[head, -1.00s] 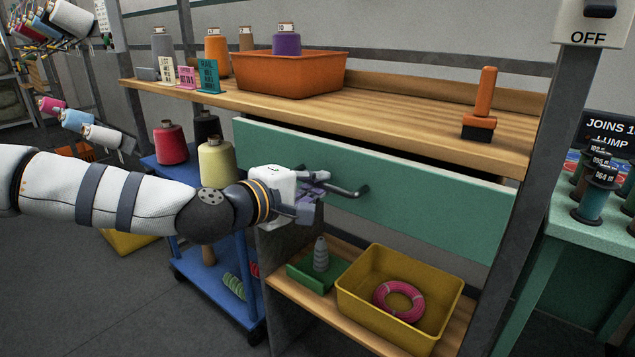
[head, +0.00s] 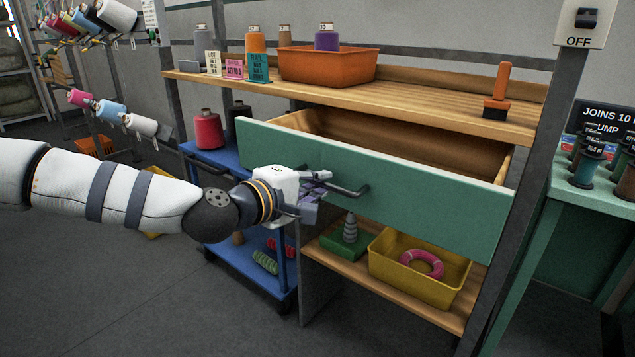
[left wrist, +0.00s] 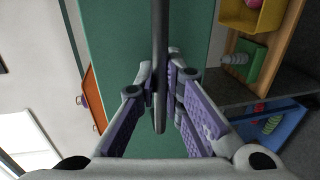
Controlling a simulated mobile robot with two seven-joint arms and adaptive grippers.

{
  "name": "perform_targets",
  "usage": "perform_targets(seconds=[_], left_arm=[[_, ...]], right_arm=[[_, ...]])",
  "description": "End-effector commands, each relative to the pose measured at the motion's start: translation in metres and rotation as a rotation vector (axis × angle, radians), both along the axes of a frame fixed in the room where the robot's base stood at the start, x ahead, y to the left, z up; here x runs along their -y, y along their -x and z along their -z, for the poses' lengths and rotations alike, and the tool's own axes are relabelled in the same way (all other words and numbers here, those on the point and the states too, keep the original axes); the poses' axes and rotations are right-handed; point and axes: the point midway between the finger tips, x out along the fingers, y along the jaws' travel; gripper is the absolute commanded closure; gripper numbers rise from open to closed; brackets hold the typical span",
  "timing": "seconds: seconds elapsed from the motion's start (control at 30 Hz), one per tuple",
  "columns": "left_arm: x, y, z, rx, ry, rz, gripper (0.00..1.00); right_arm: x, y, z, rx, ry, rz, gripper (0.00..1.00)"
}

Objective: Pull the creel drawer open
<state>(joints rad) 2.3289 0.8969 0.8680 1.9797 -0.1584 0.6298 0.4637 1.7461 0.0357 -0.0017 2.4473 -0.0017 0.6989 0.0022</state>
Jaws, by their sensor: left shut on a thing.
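The creel drawer (head: 420,203) has a green front and a wooden inside, and it stands partly out under the wooden worktop. Its inside shows as bare wood where I can see it. A dark bar handle (head: 349,191) runs along the drawer front; it also shows in the left wrist view (left wrist: 160,60). My left gripper (head: 318,186) is shut on the handle near its left end. In the left wrist view its purple fingers (left wrist: 165,100) sit on both sides of the bar. My right gripper is not in view.
An orange bin (head: 330,66) and several thread cones stand on the worktop (head: 430,105). A yellow bin (head: 415,285) with a pink ring sits on the shelf below the drawer. A blue cart (head: 225,252) stands at the left. The floor in front is clear.

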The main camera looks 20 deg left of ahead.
Motion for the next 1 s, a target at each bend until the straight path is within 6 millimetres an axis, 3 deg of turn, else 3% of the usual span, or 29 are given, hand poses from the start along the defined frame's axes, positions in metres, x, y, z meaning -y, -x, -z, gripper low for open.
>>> perform_targets(seconds=[0.17, 0.2, 0.3, 0.63, 1.0], left_arm=[[0.000, 0.000, -0.001, 0.003, 0.000, -0.001, 1.00], [0.000, 0.000, -0.001, 0.003, 0.000, -0.001, 0.87], [0.000, 0.000, -0.001, 0.002, 0.000, -0.001, 0.70], [-0.003, 0.004, -0.002, 0.002, 0.001, -0.002, 0.70], [-0.033, 0.087, -0.022, 0.004, 0.006, -0.003, 0.70]], right_arm=[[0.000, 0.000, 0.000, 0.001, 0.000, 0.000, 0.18], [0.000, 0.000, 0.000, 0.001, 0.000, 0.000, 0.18], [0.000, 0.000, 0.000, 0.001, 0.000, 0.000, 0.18], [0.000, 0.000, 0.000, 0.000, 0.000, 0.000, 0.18], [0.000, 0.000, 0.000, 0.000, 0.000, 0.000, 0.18]])
